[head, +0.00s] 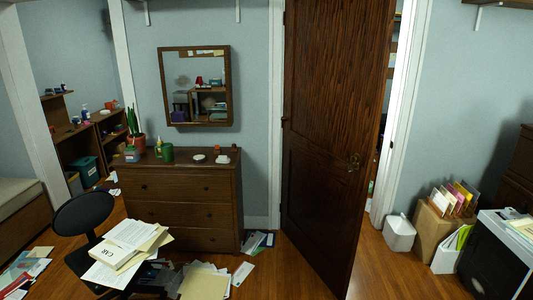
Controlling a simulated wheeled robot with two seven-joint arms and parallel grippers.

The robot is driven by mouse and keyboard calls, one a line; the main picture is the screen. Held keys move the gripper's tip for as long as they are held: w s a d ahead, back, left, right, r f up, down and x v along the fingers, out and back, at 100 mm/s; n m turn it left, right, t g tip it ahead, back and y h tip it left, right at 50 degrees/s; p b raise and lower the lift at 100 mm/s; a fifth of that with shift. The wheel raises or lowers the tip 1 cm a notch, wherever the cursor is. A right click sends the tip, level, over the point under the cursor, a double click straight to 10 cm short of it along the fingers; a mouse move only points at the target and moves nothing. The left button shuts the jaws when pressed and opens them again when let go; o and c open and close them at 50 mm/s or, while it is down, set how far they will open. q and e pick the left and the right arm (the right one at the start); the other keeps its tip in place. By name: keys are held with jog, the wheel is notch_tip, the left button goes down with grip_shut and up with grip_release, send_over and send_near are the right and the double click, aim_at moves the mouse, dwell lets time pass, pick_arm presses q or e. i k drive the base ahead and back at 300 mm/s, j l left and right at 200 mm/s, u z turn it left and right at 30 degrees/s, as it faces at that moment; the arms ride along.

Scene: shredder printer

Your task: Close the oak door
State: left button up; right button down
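The oak door (325,130) is a tall dark brown panel door in the middle right of the head view. It stands open, swung out into the room at an angle from its doorway. A brass knob (353,162) sits near its right edge. The bright white door frame (402,110) and a narrow gap show to the right of the door. Neither of my grippers is in view.
A wooden dresser (183,205) stands left of the door. A black chair (84,213) and papers (205,282) lie at the front left. A white bin (399,233), a cardboard box (431,228) and a black machine (492,262) stand at right. Floor (285,268) left of the door is partly clear.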

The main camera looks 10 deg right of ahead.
aim_at(338, 52)
jog(key=i+z, duration=0.1)
jog(key=i, duration=0.75)
jog(key=i+j+z, duration=0.1)
jog(key=i, duration=0.75)
